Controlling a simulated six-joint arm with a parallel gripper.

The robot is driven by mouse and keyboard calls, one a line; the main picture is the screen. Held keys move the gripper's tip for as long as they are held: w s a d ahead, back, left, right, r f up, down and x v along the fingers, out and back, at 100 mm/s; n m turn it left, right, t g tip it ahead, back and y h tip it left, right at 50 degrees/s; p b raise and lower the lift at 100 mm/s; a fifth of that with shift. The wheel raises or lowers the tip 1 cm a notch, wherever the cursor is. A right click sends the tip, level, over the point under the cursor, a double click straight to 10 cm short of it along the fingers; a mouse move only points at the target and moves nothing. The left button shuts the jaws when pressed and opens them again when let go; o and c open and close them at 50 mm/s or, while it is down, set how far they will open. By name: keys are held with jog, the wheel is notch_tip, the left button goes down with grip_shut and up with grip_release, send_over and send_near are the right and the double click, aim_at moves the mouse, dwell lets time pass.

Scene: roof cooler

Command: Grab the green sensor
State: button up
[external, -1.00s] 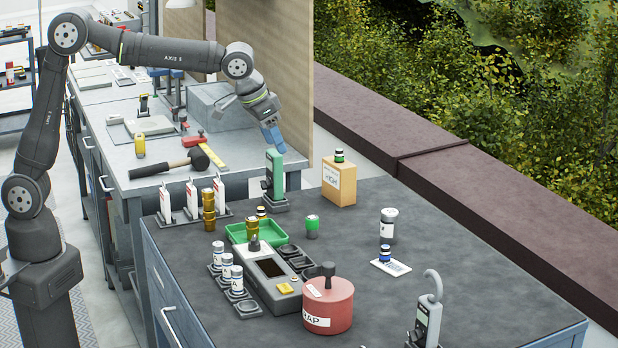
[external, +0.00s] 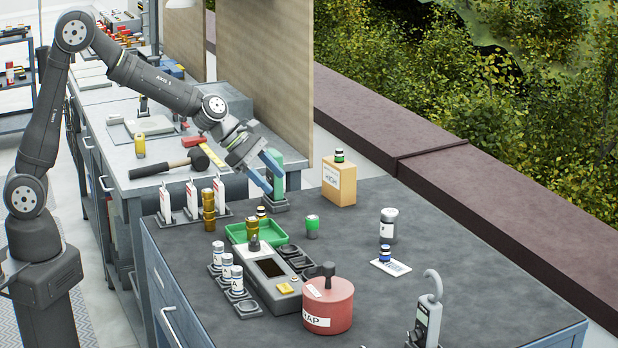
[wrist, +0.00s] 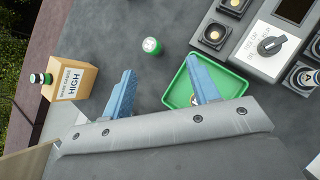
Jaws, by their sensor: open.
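The green sensor (external: 312,227), a small upright cylinder with a bright green top and grey lower part, stands on the dark bench top, right of the green tray. In the wrist view the sensor (wrist: 151,46) shows beyond and between my fingertips, with clear space around it. My gripper (external: 268,174) has blue fingers spread apart and empty. It is up and left of the sensor in the external view, beside the green handheld device. The wrist view shows both fingers of my gripper (wrist: 161,66) apart with nothing between them.
The green tray (external: 236,234) holds brass-coloured cylinders and lies close to the sensor. The green handheld device (external: 278,181) stands in a cradle, partly behind my fingers. A HIGH box (external: 339,186) carries a green-banded cylinder (external: 339,156). A red pot (external: 328,306) stands in front.

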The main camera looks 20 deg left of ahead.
jog(key=w+a+f+n, duration=0.1)
jog(key=n, duration=0.2)
jog(key=n+t, duration=0.1)
send_near(317, 227)
jog(key=x, duration=0.4)
jog(key=shift+w+f, duration=0.35)
jog(key=shift+x, duration=2.65)
jog(key=shift+w+r, duration=0.1)
jog(key=shift+w, duration=0.05)
jog(key=c, duration=1.1)
jog(key=shift+r, duration=0.15)
